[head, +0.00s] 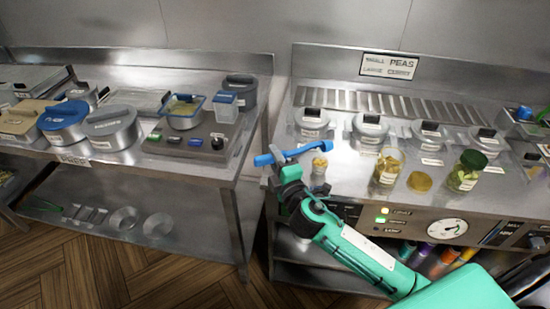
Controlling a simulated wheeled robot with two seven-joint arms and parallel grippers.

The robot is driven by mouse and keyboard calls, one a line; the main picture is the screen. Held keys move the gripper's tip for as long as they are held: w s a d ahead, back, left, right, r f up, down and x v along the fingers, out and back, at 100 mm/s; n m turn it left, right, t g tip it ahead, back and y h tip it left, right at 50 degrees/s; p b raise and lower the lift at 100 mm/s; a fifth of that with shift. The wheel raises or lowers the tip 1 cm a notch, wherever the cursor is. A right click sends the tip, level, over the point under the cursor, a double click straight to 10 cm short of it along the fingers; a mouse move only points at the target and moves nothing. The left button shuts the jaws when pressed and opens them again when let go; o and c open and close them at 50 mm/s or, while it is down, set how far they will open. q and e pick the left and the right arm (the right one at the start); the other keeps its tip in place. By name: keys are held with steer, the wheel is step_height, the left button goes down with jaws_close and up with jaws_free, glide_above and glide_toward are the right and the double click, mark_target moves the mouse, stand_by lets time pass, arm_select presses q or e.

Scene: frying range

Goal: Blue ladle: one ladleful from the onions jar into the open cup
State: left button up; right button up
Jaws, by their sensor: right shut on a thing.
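My right gripper (290,178) is shut on the blue ladle (265,160), above the front left of the right counter. The ladle's blue handle lies nearly level, its right end over a small clear vessel (320,164) with pale yellow content. I cannot tell whether that vessel is the open cup or includes the ladle's bowl. An open glass jar (388,168) with yellowish pieces stands to the right, likely the onions jar; its label is too small to read. A tan lid (420,181) lies beside it. My left gripper is out of view.
A green-lidded jar (467,170) stands farther right. Several lidded pots, one of them (370,127), line the counter behind. A dial (447,228) and lit switches are on the front panel. A gap separates the left counter (215,170), which holds pots and a blue-rimmed container (183,111).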

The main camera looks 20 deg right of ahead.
steer(key=r+m+p, duration=0.1)
steer(key=r+p, duration=0.1)
steer(key=p, duration=0.1)
steer(key=d+r+m+p, duration=0.1)
steer(key=r+m+p, duration=0.1)
steer(key=r+p, duration=0.1)
steer(key=shift+d+p, duration=0.1)
steer(key=shift+p, duration=0.4)
steer(key=shift+d+r+m+h+p, duration=0.2)
steer(key=shift+r+m+h+p, duration=0.1)
steer(key=shift+m+p, duration=0.25)
steer(key=shift+d+r+m, duration=0.3)
steer(key=shift+d+m, duration=0.05)
steer(key=shift+m, duration=0.1)
steer(key=d+r+m+p, duration=0.3)
steer(key=d+m+p, duration=0.1)
steer(key=d+m, duration=0.2)
steer(key=d+r+m+g+h+p, duration=0.1)
steer(key=d+r+m+p, duration=0.3)
steer(key=d+m, duration=0.3)
steer(key=shift+w+d+r+p, duration=0.3)
steer(key=shift+d+p, duration=0.1)
steer(key=shift+p, duration=0.25)
